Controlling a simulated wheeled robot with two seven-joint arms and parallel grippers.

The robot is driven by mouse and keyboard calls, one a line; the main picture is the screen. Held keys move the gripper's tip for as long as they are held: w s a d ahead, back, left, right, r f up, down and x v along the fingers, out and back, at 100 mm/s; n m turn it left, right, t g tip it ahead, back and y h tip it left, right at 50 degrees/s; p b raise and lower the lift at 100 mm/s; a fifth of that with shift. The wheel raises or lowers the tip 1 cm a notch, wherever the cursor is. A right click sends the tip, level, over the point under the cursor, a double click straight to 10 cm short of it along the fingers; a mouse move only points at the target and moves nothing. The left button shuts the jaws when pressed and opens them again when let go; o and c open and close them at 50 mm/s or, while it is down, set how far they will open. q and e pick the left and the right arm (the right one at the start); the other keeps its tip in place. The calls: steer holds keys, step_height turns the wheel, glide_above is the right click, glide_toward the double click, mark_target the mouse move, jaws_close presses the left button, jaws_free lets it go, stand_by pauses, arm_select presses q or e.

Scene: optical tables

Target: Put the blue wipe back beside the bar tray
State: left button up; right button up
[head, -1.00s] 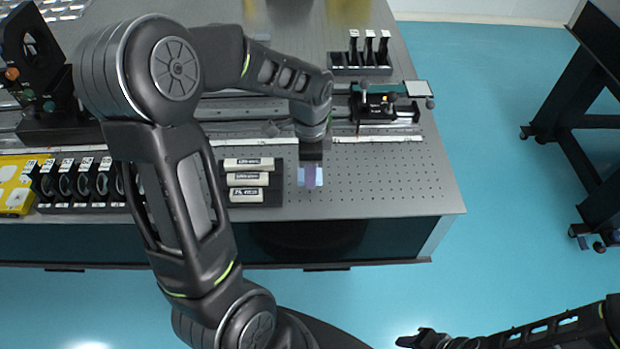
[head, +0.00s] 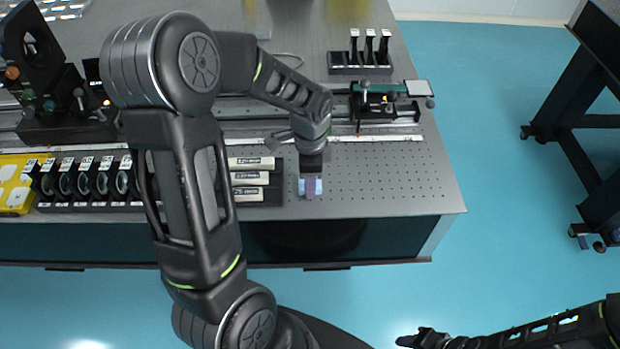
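The blue wipe (head: 318,187) shows as a small light-blue patch with a purple strip down its middle, at the tip of my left gripper (head: 311,181). The gripper points down and appears shut on the wipe. The wipe is over the bare perforated tabletop, right of the bar tray (head: 278,186) and apart from it in the picture. I cannot tell whether it touches the table. The bar tray is black and holds white labelled bars; my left arm hides its left side. My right gripper (head: 418,340) is low at the right, away from the table; its fingers are unclear.
A black rack of round optics (head: 90,185) and a yellow case (head: 15,190) stand at the left. A rail with a stage (head: 385,105) runs behind the wipe. A black holder with upright pieces (head: 360,66) stands farther back. The tabletop (head: 390,185) is clear at the right.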

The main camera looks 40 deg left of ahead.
arm_select(q)
steer(key=o, duration=0.4)
steer(key=shift+r, duration=0.1)
step_height(320, 180, up, 12)
steer(key=shift+b, duration=0.3)
steer(key=shift+r, duration=0.1)
stand_by(0.6)
